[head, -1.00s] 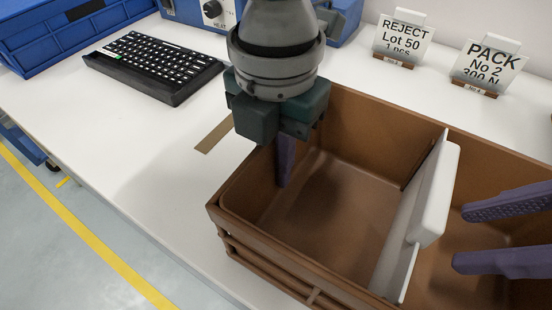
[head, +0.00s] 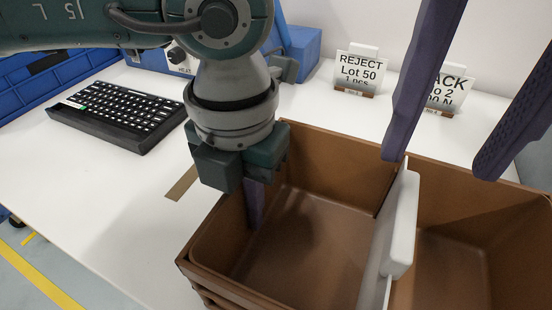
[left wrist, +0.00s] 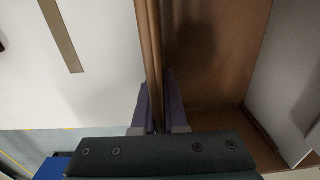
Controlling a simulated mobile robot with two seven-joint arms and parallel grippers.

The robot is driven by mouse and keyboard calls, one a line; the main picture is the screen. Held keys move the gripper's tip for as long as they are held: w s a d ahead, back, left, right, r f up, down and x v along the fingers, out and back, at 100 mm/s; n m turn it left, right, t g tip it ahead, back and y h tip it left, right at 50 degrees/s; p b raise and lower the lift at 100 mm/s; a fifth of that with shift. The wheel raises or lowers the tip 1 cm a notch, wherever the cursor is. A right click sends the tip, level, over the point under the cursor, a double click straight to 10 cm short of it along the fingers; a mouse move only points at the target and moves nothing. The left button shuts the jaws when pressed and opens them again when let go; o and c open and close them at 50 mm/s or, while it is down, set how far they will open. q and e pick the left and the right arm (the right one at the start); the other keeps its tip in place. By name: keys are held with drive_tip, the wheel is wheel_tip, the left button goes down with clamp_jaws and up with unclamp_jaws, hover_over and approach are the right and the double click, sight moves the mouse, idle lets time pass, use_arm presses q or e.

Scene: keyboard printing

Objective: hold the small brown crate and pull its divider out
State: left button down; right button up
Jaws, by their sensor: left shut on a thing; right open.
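The small brown crate (head: 335,163) stands on the white table, open at the top. Its white divider (head: 402,225) stands upright in it, with a thick bar along its upper edge, and parts the crate into two compartments. The divider also shows at the right of the left wrist view (left wrist: 285,75). My left gripper (head: 253,203) is shut on the crate's left wall; in the left wrist view its purple fingers (left wrist: 159,105) lie on both sides of the wall (left wrist: 152,45). My right gripper (head: 440,165) is open and empty above the far side, its fingers wide apart around the divider's line.
A black keyboard (head: 117,115) lies at the left. A REJECT sign (head: 358,72) and a PACK sign (head: 447,90) stand behind the crate. A brown strip (head: 182,184) lies left of the crate.

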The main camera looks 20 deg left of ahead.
sight(409, 209)
drive_tip(key=shift+f, duration=4.35)
drive_tip(key=shift+c, duration=0.3)
clamp_jaws()
drive_tip(key=shift+r, duration=5.3)
